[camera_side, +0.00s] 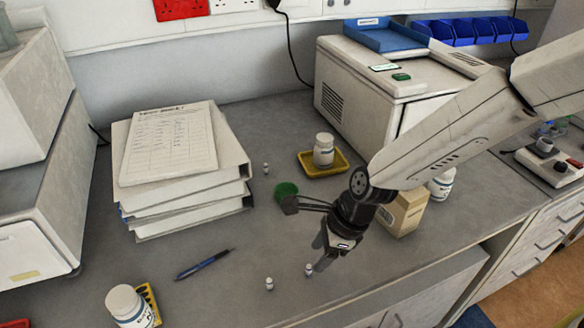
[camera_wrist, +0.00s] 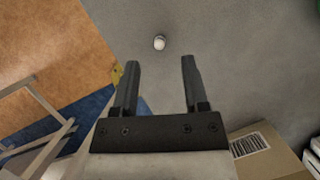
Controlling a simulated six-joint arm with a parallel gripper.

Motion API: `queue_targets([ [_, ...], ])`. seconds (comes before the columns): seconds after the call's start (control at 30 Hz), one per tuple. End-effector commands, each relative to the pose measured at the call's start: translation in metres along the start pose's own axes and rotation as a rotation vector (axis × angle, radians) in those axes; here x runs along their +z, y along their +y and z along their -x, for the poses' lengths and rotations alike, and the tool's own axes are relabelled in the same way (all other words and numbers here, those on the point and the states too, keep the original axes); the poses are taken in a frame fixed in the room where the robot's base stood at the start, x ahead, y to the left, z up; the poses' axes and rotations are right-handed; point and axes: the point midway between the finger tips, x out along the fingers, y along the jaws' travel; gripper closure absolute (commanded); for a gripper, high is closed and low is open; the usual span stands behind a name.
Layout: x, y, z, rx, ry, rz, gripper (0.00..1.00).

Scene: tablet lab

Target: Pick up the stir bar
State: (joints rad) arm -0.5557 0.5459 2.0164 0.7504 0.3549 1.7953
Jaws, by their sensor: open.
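Small white upright pieces stand on the grey bench in the side view: one (camera_side: 308,270) just below and left of my gripper (camera_side: 327,246), one (camera_side: 269,284) farther left, and one (camera_side: 265,169) by the binders. They look like stir bars, but are too small to tell apart surely. In the wrist view, a single small white round-topped piece (camera_wrist: 159,42) lies beyond my fingertips (camera_wrist: 159,62), roughly centred between them. My gripper is open, its fingers apart with nothing between them, pointing down above the bench near its front edge.
A cardboard box (camera_side: 404,212) stands close right of my gripper. A yellow tray (camera_side: 309,168) with a white bottle (camera_side: 323,150), a green round item (camera_side: 286,189), binders (camera_side: 190,195) and a pen (camera_side: 203,264) lie around. Bench left of my gripper is mostly clear.

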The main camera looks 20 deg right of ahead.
Motion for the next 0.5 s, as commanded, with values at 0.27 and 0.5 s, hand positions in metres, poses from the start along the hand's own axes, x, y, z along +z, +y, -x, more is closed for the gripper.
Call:
queue_targets([
  [0.27,0.000,0.000,-0.005,0.000,0.001,0.001,0.43],
  [0.5,0.000,0.001,-0.025,0.002,0.002,0.001,0.43],
])
